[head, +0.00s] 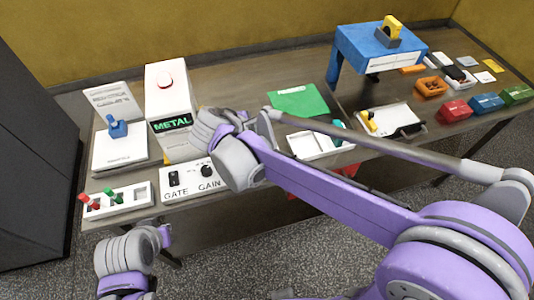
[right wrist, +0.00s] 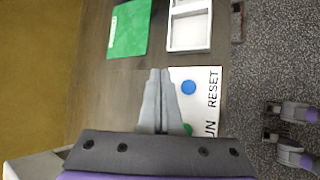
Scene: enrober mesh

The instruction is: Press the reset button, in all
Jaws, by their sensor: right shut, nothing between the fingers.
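The blue button (right wrist: 188,87) beside the word RESET is on a white panel (right wrist: 205,107) in the right wrist view. A green button (right wrist: 188,129) is on the same panel beside a partly hidden label ending in UN. My right gripper (right wrist: 159,74) is shut and empty, with its fingertips just left of the blue button in that view. I cannot tell its height above the panel. In the head view my right wrist covers the blue button. My left wrist shows at the lower left of the head view, but its fingers cannot be made out.
Left of my right wrist stand the METAL detector (head: 172,100), with a red button on top, and the GATE and GAIN panel (head: 187,180). A green sheet (head: 298,101) and white tray (head: 310,145) lie to the right. A blue stand (head: 370,48) is at the back.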

